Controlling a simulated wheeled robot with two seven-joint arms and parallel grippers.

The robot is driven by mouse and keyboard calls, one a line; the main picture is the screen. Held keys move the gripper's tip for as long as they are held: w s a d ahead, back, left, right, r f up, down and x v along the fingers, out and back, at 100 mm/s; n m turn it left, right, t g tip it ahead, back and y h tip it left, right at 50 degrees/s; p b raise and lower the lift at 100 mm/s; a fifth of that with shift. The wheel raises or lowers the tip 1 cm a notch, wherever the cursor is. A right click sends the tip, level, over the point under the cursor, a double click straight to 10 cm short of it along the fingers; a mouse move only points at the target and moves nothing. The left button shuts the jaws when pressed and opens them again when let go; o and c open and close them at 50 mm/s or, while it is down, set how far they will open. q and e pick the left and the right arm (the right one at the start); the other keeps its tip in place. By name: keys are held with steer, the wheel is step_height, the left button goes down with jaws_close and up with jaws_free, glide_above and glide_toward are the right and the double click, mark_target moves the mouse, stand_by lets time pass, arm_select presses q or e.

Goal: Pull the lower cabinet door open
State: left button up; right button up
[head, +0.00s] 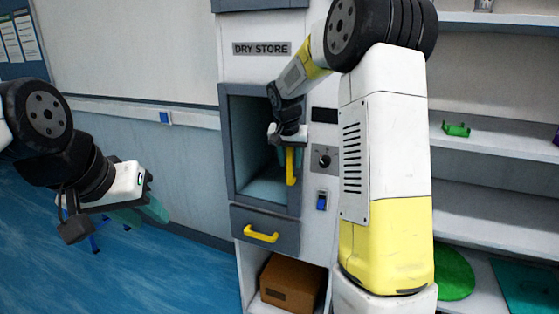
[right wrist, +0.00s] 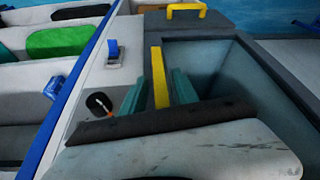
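The tall grey cabinet (head: 265,75) is marked DRY STORE. Its dark-framed recess (head: 245,145) has a teal inside; I cannot tell whether a clear panel covers it. A vertical yellow handle (head: 291,168) is at the recess's right side. Below is a grey front (head: 285,232) with a horizontal yellow handle (head: 262,236), flush and closed. My right gripper (head: 287,150) is at the vertical handle. In the right wrist view that handle (right wrist: 159,75) runs between its teal fingers (right wrist: 160,88); whether they press on it is unclear. My left gripper (head: 140,212) hangs at the left, away from the cabinet.
An open niche under the grey front holds a brown box (head: 291,283). A round knob (head: 324,157) and a blue switch (head: 322,201) are right of the recess. Shelves with a green item (head: 456,129) stand at the right. Blue floor (head: 130,280) is clear at the left.

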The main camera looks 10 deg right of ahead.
jaws_close()
stand_by(1.4)
